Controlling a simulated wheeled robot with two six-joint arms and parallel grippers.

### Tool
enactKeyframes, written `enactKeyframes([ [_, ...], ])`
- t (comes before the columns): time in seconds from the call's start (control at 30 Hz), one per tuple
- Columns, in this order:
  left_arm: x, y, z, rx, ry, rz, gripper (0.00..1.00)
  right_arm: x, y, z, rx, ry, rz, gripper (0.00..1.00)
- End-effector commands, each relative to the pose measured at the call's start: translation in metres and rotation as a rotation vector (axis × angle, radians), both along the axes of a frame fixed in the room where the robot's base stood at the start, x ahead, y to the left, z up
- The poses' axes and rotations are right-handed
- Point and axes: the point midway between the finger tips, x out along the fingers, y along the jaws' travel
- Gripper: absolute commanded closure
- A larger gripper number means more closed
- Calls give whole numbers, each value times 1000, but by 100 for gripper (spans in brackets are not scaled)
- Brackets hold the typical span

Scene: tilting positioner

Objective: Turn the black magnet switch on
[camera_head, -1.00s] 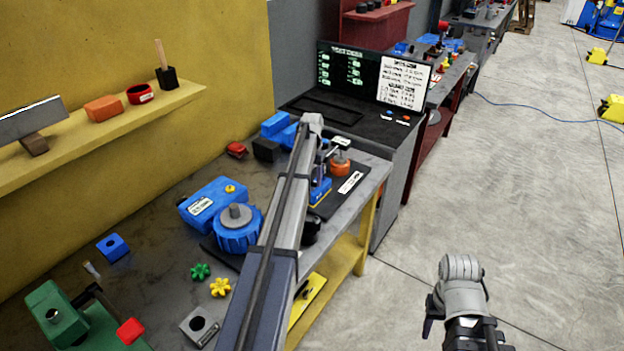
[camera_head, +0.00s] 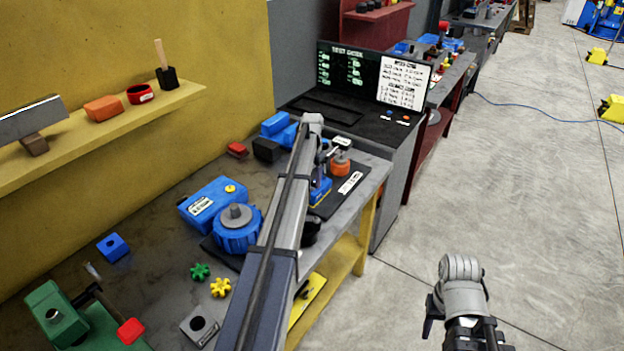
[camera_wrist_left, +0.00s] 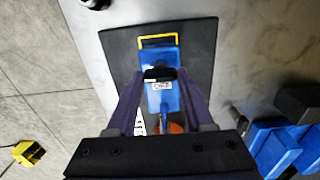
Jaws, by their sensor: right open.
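The black switch (camera_wrist_left: 160,73) sits on a blue, labelled body (camera_wrist_left: 160,98) in the left wrist view. The blue body (camera_head: 320,191) also shows in the head view, on a dark plate (camera_head: 335,205) at the bench's far right end. My left gripper (camera_wrist_left: 160,76) has one finger on each side of the black switch; I cannot tell whether they touch it. In the head view the left arm hides much of this gripper (camera_head: 324,158). My right gripper (camera_head: 460,318) is open and empty over the floor at lower right.
An orange knob (camera_head: 341,168) stands on the same plate, close to my left gripper. A blue motor-like unit (camera_head: 237,236) and blue blocks (camera_head: 278,130) are on the bench. A console with a screen (camera_head: 375,75) stands behind it.

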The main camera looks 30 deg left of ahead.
Motion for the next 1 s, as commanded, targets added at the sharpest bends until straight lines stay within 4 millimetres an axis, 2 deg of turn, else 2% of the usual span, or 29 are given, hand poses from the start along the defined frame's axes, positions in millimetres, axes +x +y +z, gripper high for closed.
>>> enactKeyframes([
  [0.03,0,0,0,0,0,-1,42,0,0,0,0,0,0,50],
  [0.27,0,0,0,0,0,0,18,0,0,0,0,0,0,50],
  [0.67,0,0,5,0,0,1,18,0,0,5,0,0,0,50],
  [0.87,0,0,22,0,0,1,18,0,0,23,0,0,1,50],
  [1.0,0,0,41,0,0,1,18,0,0,41,0,0,1,50],
])
